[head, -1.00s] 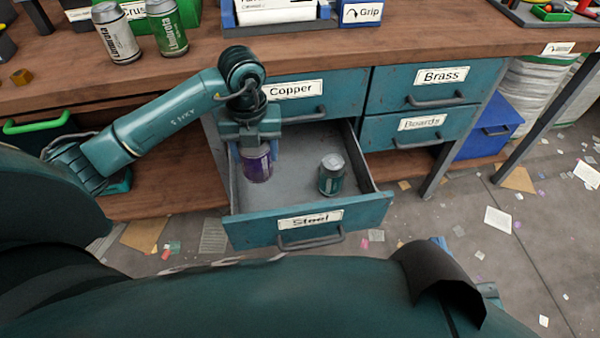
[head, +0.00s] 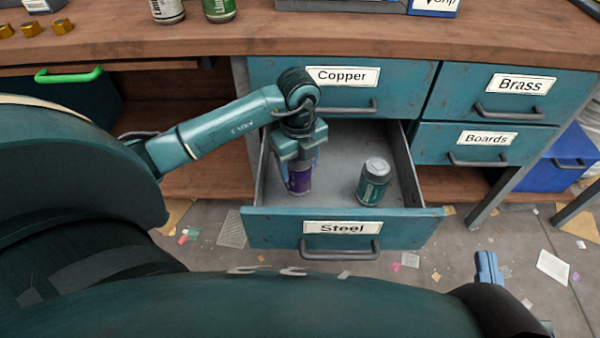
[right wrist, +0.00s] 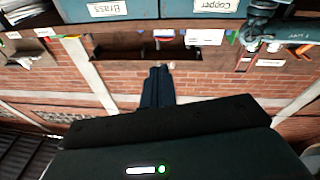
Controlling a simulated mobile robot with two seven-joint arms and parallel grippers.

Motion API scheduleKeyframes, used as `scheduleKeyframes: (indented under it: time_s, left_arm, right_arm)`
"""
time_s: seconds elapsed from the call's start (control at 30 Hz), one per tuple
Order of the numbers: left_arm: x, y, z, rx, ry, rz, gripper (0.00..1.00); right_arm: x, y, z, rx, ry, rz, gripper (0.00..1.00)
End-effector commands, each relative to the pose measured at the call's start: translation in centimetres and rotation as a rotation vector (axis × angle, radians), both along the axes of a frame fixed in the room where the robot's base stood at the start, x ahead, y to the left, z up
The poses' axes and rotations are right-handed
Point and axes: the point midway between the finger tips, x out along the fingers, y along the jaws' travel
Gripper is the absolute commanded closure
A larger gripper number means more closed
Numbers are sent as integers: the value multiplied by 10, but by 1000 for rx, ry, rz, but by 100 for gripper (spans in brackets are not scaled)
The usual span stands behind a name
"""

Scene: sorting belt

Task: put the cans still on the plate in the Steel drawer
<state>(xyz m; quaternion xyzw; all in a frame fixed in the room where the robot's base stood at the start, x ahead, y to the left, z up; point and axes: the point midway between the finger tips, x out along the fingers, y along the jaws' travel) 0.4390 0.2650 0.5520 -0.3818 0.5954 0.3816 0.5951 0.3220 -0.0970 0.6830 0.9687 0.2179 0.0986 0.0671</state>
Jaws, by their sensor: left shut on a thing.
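The Steel drawer (head: 405,228) is pulled open. A dark green can (head: 373,186) stands upright inside it, towards the right. My left gripper (head: 298,172) points down into the drawer's left part and is shut on a purple can (head: 299,181). The gripper hides the can's top; I cannot tell whether its base touches the drawer floor. A white can (head: 167,10) and a green can (head: 219,9) stand on the worktop, cut off by the top edge. No plate is visible. My right gripper (head: 487,262) is low at the right; its fingers look together and empty in the right wrist view (right wrist: 157,85).
The Copper drawer (head: 410,88), Brass drawer (head: 535,108) and Boards drawer (head: 440,148) are closed around the open one. A blue bin (head: 568,172) stands on the floor at right. Brass-coloured nuts (head: 62,26) lie on the worktop at left. Paper scraps litter the floor.

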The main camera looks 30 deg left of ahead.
Motion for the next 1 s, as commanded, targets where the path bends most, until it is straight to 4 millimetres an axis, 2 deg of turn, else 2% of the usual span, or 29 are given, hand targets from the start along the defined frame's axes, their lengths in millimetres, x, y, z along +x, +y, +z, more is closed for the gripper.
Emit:
scheduleKeyframes:
  time_s: [0.03,0.13,0.4,0.9,0.93,1.0]
  left_arm:
    - [-1,0,-14,0,3,0,63]
    - [0,0,-26,0,1,-1,63]
    - [0,0,-25,0,0,-2,63]
    - [0,0,-37,0,-1,-2,63]
    - [0,0,-37,0,-1,-2,40]
    - [0,0,-37,1,0,-2,34]
  right_arm:
    - [0,1,-4,10,-3,3,100]
    - [1,1,-2,25,-1,8,100]
    - [1,2,0,29,2,10,100]
    - [0,3,-1,45,3,15,100]
    - [0,3,-1,46,3,15,100]
    - [0,3,0,46,1,17,100]
